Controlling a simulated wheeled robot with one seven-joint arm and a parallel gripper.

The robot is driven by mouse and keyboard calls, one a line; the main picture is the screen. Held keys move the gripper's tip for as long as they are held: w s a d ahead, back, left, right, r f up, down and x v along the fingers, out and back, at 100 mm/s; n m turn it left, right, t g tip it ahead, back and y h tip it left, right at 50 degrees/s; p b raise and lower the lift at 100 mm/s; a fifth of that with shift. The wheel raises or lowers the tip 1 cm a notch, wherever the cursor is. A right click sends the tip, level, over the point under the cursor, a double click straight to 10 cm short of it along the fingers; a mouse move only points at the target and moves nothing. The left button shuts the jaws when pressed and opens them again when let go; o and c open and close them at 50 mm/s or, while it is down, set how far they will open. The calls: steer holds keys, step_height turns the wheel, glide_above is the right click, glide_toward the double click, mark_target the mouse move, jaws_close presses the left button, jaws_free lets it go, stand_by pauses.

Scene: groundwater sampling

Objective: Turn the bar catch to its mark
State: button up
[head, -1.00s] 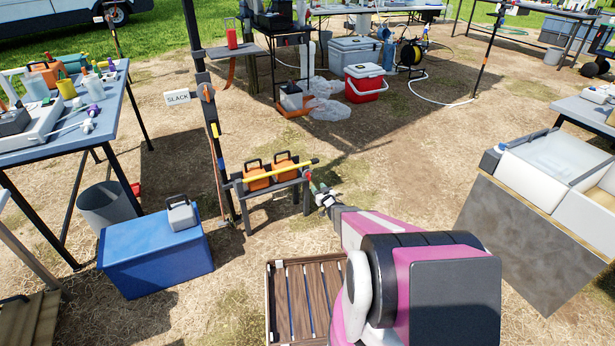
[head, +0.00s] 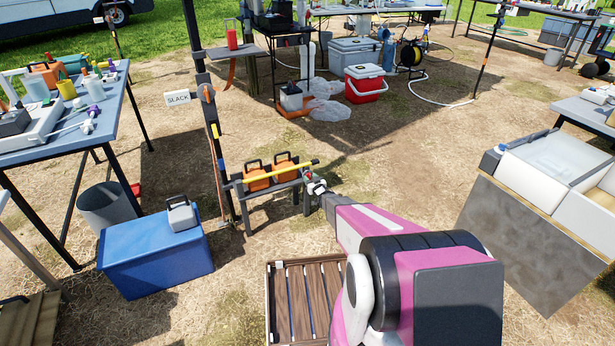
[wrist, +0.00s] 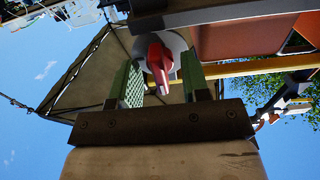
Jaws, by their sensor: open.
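A yellow bar (head: 285,172) lies across the front of two orange cases on a low dark stand. It also shows in the wrist view (wrist: 245,67). In the wrist view a red catch handle (wrist: 159,62) stands out from a pale round base (wrist: 176,42). My gripper (wrist: 162,84), with green pads, is open, one finger to each side of the red handle. I cannot tell whether a pad touches it. I cannot make out the mark.
Two orange cases (head: 257,178) sit behind the bar. A dark post with a SLACK sign (head: 177,99) stands at the stand's left. A blue cooler (head: 155,255) is left on the ground, and a slatted wooden crate (head: 308,300) is below my arm.

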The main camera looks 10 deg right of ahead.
jaws_close()
steer(key=m, duration=0.8)
steer(key=shift+m, duration=0.4)
steer(key=m, duration=0.9)
jaws_free()
